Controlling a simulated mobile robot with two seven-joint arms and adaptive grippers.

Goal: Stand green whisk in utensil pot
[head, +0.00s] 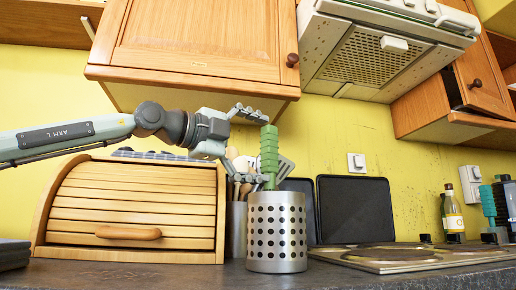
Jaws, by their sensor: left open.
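The green whisk (269,152) stands nearly upright, its ribbed green upper part rising above the rim of the perforated metal utensil pot (277,222). Its lower end is hidden by the pot wall and appears to be inside. The pot stands upright on the dark worktop. My left gripper (269,139) is open, with one finger near the whisk's top and the other lower beside it. I cannot tell whether either finger touches the whisk. My right gripper does not show.
A wooden bread box (135,208) stands at left. Behind the pot is another holder (236,230) with wooden utensils. A hob (400,256) and a bottle (453,212) are at right, with another green object (488,204) near the edge. Cupboards (195,45) and a hood (375,52) hang above.

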